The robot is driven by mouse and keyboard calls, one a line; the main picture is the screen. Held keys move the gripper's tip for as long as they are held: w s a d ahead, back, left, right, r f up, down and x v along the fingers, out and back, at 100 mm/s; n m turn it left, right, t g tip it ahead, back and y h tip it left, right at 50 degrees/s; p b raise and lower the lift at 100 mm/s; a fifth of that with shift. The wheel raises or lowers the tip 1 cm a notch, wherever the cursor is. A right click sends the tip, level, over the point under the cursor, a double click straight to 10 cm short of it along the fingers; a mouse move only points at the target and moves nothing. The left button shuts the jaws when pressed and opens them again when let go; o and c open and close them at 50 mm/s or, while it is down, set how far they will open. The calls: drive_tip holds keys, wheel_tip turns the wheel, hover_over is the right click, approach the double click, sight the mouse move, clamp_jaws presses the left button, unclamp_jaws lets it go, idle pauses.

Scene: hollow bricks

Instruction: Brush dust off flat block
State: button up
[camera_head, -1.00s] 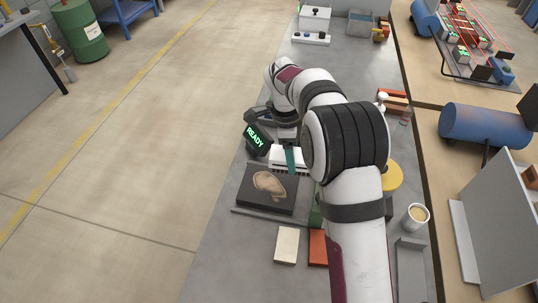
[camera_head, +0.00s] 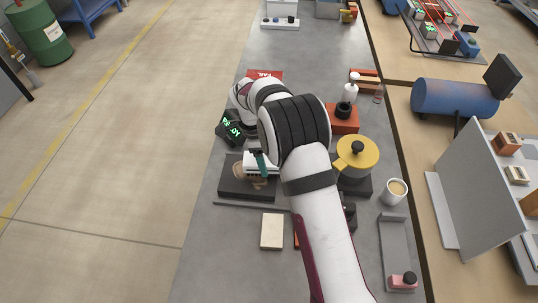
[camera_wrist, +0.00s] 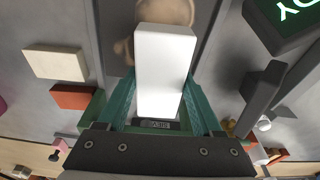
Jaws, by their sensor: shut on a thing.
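The flat block (camera_head: 232,189) is a dark slab lying on the grey bench, left of my arm. A tan dust patch (camera_head: 240,175) lies on its top, partly hidden by the brush. My gripper (camera_head: 259,165) has teal fingers and is shut on a white brush (camera_head: 251,158), held bristles down over the far right part of the block. I cannot tell whether the bristles touch the dust. In the wrist view the white brush (camera_wrist: 165,65) sits between the teal fingers, with the tan dust (camera_wrist: 158,10) just beyond it.
A cream block (camera_head: 271,231) lies nearer on the bench. A yellow-lidded pot (camera_head: 357,155), a cup (camera_head: 394,191) and a grey tray (camera_head: 394,245) stand right of my arm.

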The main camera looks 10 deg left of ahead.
drive_tip(key=shift+a, duration=5)
drive_tip(key=shift+s, duration=0.85)
drive_tip(key=shift+d, duration=5.7)
drive_tip(key=shift+s, duration=0.65)
drive_tip(key=shift+s+a, duration=0.15)
drive_tip(key=shift+s, duration=0.05)
drive_tip(key=shift+a, duration=5.3)
drive_tip(key=shift+a+r, duration=0.1)
drive_tip(key=shift+a, duration=0.1)
wheel_tip(320, 180, up, 8)
